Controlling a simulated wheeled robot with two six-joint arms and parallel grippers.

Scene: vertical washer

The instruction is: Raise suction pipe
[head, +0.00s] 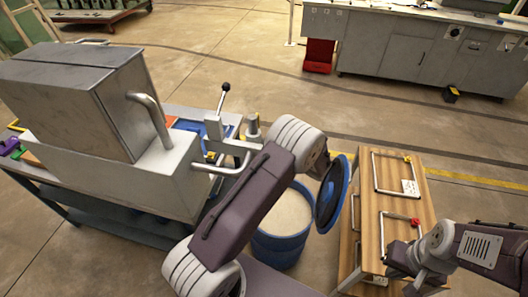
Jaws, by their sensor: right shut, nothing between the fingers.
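A curved grey pipe (150,118) rises from the side of the metal washer housing (78,95) on the left. A paler bent tube (222,168) sticks out to the right of the washer's lower body. I cannot tell which of them is the suction pipe. My left arm crosses the middle of the head view and covers part of the area beside the tube; its gripper cannot be made out. My right gripper (398,258) is shut and empty, over the wooden cabinet at lower right, well away from the washer.
A blue drum (277,245) with pale contents stands behind my left arm, its round lid (333,192) tilted up at the right. The wooden cabinet (405,205) has white frame handles. A black-knobbed lever (225,95) stands by the washer.

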